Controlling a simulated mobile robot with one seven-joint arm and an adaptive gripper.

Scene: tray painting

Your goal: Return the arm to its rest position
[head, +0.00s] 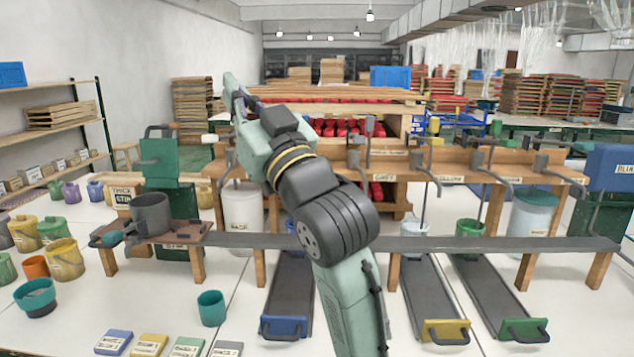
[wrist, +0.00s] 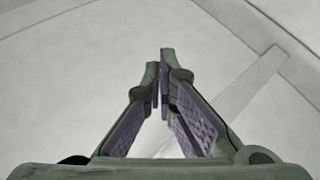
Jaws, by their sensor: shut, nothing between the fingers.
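My arm rises from the bottom middle of the head view, bends at its dark joints, and reaches up and to the left. My gripper (wrist: 161,72) points upward in the wrist view, with its two fingertips together and nothing between them. Behind the fingers are only pale, bare surfaces with a few beams or edges. In the head view the gripper end (head: 233,92) stands high above the bench, touching nothing that I can see. The arm hides part of the wooden bench and the rail.
Below my arm is a wooden bench (head: 550,172) with hooked levers and a long grey rail (head: 450,243). A grey pot (head: 151,214) stands on a small stand at left. Several paint buckets, a teal cup (head: 211,308) and dark ramps (head: 428,290) surround it. Space above the bench is mostly open.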

